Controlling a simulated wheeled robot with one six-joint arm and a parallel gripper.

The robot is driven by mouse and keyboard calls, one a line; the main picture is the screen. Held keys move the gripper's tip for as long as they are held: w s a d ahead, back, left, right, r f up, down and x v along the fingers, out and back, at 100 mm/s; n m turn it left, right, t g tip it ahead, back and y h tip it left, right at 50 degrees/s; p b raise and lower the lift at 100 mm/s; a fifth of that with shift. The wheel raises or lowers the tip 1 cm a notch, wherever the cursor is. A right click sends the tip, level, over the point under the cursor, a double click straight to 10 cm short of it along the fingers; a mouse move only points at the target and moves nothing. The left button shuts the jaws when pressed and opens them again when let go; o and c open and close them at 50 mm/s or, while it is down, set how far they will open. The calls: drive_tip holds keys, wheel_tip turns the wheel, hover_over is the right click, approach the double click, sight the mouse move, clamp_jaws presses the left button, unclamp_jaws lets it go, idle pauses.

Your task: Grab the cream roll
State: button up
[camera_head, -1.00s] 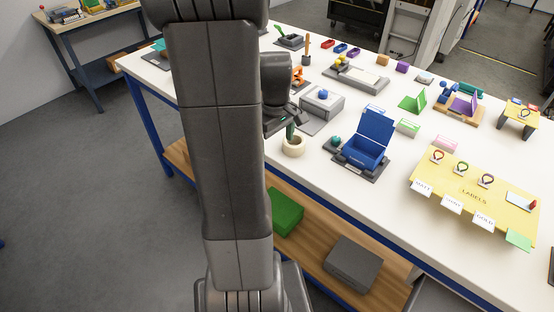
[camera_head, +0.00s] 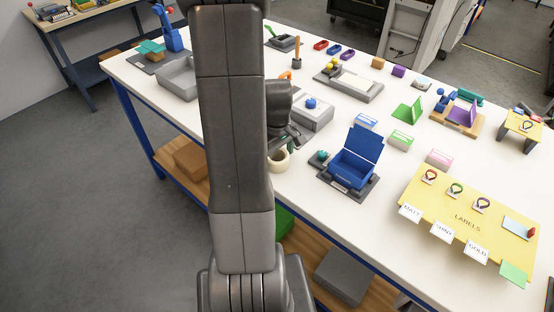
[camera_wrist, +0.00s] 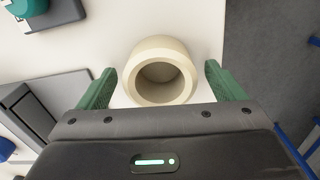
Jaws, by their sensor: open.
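The cream roll (camera_wrist: 160,52) is a short, thick ring with a round hole, standing near the table's front edge. In the head view the cream roll (camera_head: 279,160) is partly hidden behind my arm. My gripper (camera_wrist: 160,88) is open in the wrist view, with one green finger at each side of the roll's near part. Gaps show between the fingers and the roll. In the head view my gripper (camera_head: 285,142) is just above and behind the roll, its fingers mostly hidden.
An open blue box (camera_head: 352,170) on a dark mat stands right of the roll, with a teal knob (camera_head: 320,157) beside it. A grey box with a blue ball (camera_head: 311,104) stands behind. The yellow label board (camera_head: 465,220) lies further right. The table edge is close.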

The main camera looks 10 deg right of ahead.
drive_tip(key=c, duration=1.1)
drive_tip(key=shift+o, duration=0.2)
